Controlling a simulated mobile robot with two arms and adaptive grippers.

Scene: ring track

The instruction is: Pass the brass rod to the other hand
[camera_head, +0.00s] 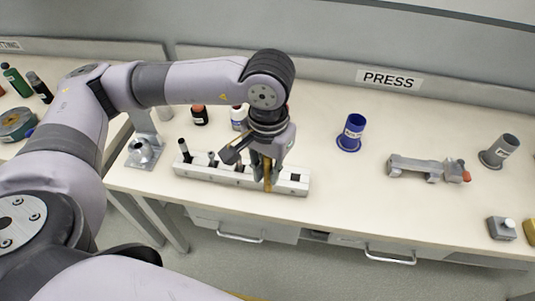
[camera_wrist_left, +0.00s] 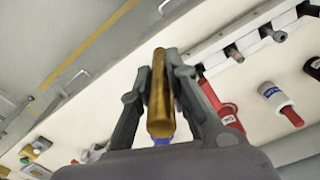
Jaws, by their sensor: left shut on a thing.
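The brass rod (camera_head: 268,184) is held in my left gripper (camera_head: 266,178), whose fingers close on both sides of it. In the head view the rod points down, and its lower end overlaps the white rack (camera_head: 215,176). In the left wrist view the rod (camera_wrist_left: 159,92) lies between the two fingers (camera_wrist_left: 168,75), with the rack (camera_wrist_left: 225,38) off to the upper right. I cannot tell whether the lower end touches the rack. My right gripper is out of both views.
The rack holds several dark-handled pieces at its left. A blue cup (camera_head: 352,133), a grey clamp-like fixture (camera_head: 428,169) and a grey cup (camera_head: 499,151) stand to the right. Bottles stand behind the rack. The counter between rack and fixture is clear.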

